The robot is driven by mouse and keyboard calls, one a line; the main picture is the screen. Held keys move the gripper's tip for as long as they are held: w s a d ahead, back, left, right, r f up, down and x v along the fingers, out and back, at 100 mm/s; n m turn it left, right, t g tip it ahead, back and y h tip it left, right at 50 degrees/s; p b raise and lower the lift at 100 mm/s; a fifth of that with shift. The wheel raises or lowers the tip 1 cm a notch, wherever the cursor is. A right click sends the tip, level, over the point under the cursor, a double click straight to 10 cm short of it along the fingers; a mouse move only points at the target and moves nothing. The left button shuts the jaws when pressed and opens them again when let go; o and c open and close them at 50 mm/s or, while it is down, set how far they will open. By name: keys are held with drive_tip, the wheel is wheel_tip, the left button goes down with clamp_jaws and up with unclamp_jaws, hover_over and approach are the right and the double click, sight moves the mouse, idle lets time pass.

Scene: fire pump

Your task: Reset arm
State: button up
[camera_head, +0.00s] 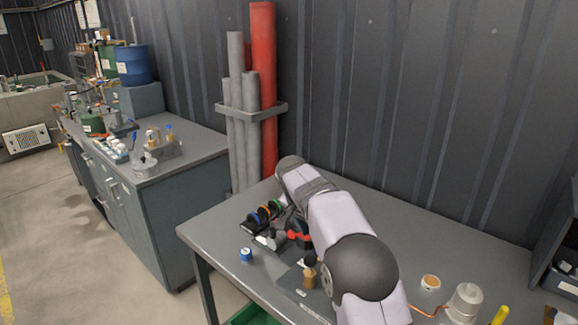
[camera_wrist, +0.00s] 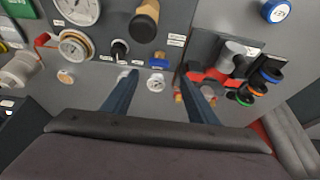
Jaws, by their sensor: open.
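My gripper (camera_wrist: 157,76) is open in the wrist view, with its two blue-grey fingers apart and nothing held between them. The fingers point toward a grey panel (camera_wrist: 105,75) on the table, with a small white round fitting (camera_wrist: 156,83) and a blue part (camera_wrist: 158,66) showing between or just beyond the tips. In the head view my arm (camera_head: 340,225) reaches over the table, and the gripper itself is hidden or cannot be made out.
The table (camera_head: 420,235) holds a blue cap (camera_head: 246,254), coloured rings (camera_head: 265,214), a red part (camera_head: 299,236) and a wooden-handled piece (camera_head: 310,277). Gauges (camera_wrist: 75,45) sit at the wrist view's upper left. Upright pipes (camera_head: 262,90) stand behind the table. The table's back right is clear.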

drive_tip(key=s+r+n+t+y+p, duration=0.1)
drive_tip(key=s+r+n+t+p, duration=0.15)
drive_tip(key=r+n, duration=0.4)
drive_tip(key=s+d+f+g, duration=0.1)
drive_tip(key=s+f, duration=0.4)
drive_tip(key=s, duration=0.6)
drive_tip(key=s+d+f+n+g+y+b, duration=0.1)
drive_tip(key=s+f+g, duration=0.2)
drive_tip(key=s+f, duration=0.3)
drive_tip(key=s+d+f+n+g+y+b, duration=0.1)
drive_tip(key=s+f, duration=0.5)
drive_tip(key=s, duration=1)
drive_tip(key=shift+s+d+g, duration=0.15)
drive_tip(key=shift+s+g, duration=0.25)
drive_tip(key=shift+g, duration=0.05)
